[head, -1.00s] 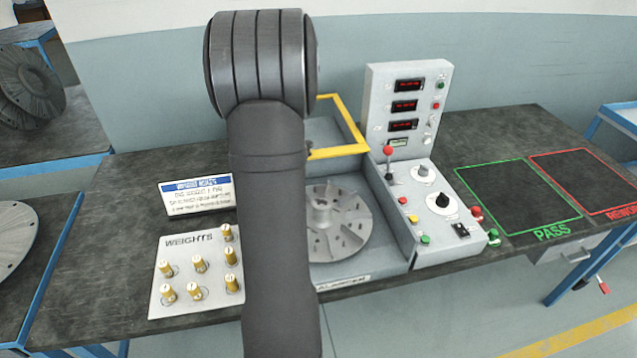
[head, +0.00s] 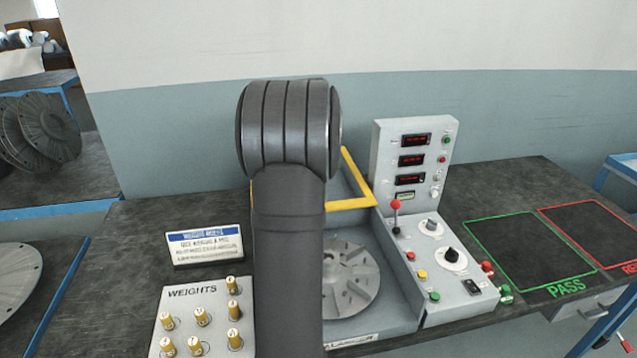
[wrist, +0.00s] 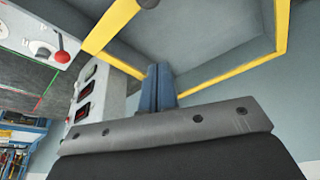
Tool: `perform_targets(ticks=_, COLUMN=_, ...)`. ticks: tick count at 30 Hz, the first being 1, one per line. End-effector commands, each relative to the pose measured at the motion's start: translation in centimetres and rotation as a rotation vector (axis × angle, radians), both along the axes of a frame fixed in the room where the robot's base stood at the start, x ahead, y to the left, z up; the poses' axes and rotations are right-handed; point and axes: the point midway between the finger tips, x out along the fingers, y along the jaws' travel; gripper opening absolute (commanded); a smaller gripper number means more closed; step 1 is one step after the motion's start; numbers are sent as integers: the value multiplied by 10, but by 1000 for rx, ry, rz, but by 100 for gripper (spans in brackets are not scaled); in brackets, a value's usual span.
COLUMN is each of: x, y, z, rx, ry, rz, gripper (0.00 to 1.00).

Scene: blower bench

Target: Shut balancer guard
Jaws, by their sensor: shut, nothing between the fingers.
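The balancer guard (head: 357,178) is a yellow-edged frame standing raised behind the rotor on the balancer. In the wrist view its yellow edges (wrist: 281,25) and grey panel (wrist: 215,35) fill the upper part. My gripper (wrist: 158,76) has blue fingers that are shut and empty. They point towards the guard, and one yellow bar passes close to the tips; I cannot tell whether they touch. In the head view my arm hides the gripper and the left part of the guard. The grey finned rotor (head: 350,277) lies uncovered on the balancer, partly behind my arm.
The control panel (head: 411,165) and its red-knobbed lever (head: 395,206) stand just right of the guard. A weights tray (head: 183,305) and a sign (head: 204,244) lie left of my arm. Green PASS (head: 530,250) and red rework areas are empty at right.

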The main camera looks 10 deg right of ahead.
Motion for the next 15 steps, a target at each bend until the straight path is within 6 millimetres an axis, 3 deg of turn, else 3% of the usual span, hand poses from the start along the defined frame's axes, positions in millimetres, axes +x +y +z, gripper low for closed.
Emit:
perform_targets(ticks=5, x=5, y=-3, z=-17, rx=-2, ry=3, rz=6, gripper=0)
perform_targets(ticks=15, x=26, y=-13, z=-86, rx=-1, ry=4, rz=4, gripper=0)
